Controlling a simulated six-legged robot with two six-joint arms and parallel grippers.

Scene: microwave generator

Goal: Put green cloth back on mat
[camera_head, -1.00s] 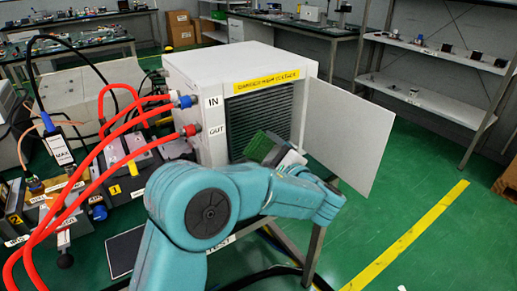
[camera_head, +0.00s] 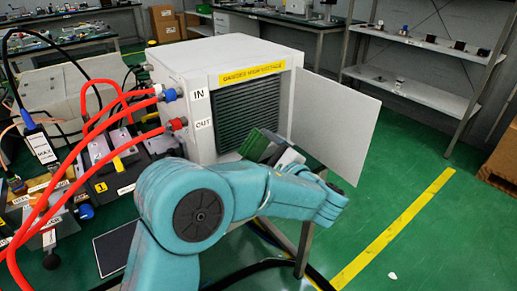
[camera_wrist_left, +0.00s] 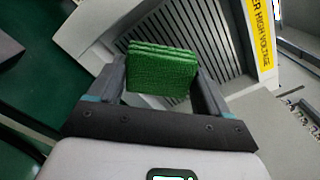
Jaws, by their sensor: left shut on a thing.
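The green cloth (camera_head: 256,144) is a folded, layered block. My left gripper (camera_head: 277,152) is shut on it and holds it raised in front of the grey louvred front of the white cabinet. In the left wrist view the cloth (camera_wrist_left: 160,72) sits between the two fingers of the left gripper (camera_wrist_left: 158,85). A flat dark rectangle with a light edge, which looks like the mat (camera_head: 115,248), lies low at the left of my arm, apart from the cloth; my arm covers its right side. My right gripper is not in view.
The white cabinet (camera_head: 215,62) has its door (camera_head: 333,125) open to the right. Red hoses (camera_head: 75,165) run from its IN and OUT ports past the crowded equipment at left. A shelf rack (camera_head: 420,80) stands at back right. The green floor at right is mostly clear.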

